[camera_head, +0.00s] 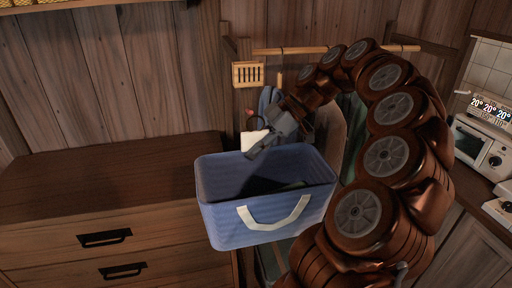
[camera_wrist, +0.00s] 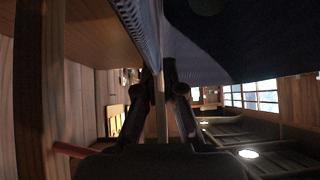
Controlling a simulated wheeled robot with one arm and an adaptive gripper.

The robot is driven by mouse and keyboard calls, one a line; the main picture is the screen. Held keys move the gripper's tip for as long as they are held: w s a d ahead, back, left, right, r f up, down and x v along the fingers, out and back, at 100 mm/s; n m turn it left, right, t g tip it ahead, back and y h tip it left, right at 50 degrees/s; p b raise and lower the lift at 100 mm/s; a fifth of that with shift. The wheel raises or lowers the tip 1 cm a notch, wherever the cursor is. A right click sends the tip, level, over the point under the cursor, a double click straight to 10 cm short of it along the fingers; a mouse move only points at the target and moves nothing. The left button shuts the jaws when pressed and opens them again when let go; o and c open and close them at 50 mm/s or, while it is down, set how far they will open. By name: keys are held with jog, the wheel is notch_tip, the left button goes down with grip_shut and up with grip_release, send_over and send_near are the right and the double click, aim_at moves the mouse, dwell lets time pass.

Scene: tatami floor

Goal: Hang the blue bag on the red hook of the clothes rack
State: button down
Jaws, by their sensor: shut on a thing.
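The blue bag (camera_head: 222,220) is a box-like bag with an open top and a pale handle (camera_head: 275,218) on its near side. It hangs upright in front of the wooden rack. My gripper (camera_head: 258,148) is at the bag's far rim, shut on the pale far handle (camera_head: 253,138). In the wrist view the fingers (camera_wrist: 160,95) close around a thin pale strip, with the bag (camera_wrist: 255,40) filling the top. The clothes rack (camera_head: 330,49) has a wooden bar. A small reddish tip (camera_head: 249,112) behind the gripper may be the red hook; a red rod (camera_wrist: 75,151) shows at lower left in the wrist view.
A wooden dresser (camera_head: 95,190) stands close on the bag's left. A slatted wooden piece (camera_head: 248,74) is on the rack above the gripper. Dark cloth hangs behind the gripper. A counter with a white oven (camera_head: 482,145) is at the right.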

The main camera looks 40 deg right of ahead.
jog(key=w+d+f+p, duration=0.1)
jog(key=w+d+p, duration=0.2)
jog(key=w, duration=0.4)
jog(key=shift+w+f+p, duration=0.2)
jog(key=shift+f+p, duration=0.1)
jog(key=shift+p, duration=0.25)
dwell(0.7)
jog(key=shift+d+b, duration=0.1)
jog(key=shift+b, duration=0.2)
dwell(0.6)
jog(key=c, duration=1.2)
grip_release()
jog(key=shift+r+p, duration=0.3)
jog(key=shift+p, duration=0.25)
